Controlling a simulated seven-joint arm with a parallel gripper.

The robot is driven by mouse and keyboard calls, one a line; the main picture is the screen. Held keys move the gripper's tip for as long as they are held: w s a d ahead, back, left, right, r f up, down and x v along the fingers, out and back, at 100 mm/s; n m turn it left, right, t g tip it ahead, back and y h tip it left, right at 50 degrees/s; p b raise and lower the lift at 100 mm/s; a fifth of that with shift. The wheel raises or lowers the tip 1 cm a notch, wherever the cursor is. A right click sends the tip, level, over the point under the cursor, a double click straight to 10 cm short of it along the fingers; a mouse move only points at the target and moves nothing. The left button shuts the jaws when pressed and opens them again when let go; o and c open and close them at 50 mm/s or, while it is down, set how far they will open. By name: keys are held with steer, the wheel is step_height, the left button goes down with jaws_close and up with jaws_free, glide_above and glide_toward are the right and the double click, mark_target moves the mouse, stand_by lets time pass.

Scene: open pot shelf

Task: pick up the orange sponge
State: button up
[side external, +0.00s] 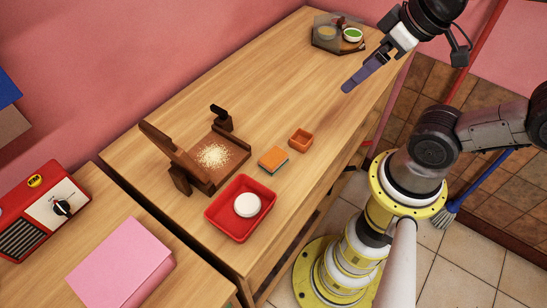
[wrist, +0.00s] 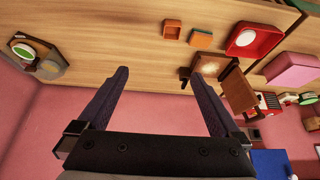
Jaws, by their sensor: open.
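The orange sponge (side external: 273,158) lies flat on the wooden table, with a blue-green lower layer showing at its edge. It sits between a small orange-brown square bowl and a red tray. In the wrist view the sponge (wrist: 202,39) is near the top, right of centre. My gripper (side external: 346,88) hangs above the far right part of the table, well apart from the sponge. In the wrist view my gripper (wrist: 166,85) has its two dark fingers spread wide, with nothing between them but table and wall behind.
The square bowl (side external: 301,139) is beside the sponge. The red tray (side external: 218,222) holds a white round thing (side external: 247,205). A dark wooden stand (side external: 174,158) with pale crumbs is left of the sponge. A grey tray (side external: 318,43) stands at the far end. The table middle is clear.

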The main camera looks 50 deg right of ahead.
steer(key=shift+c, duration=0.8)
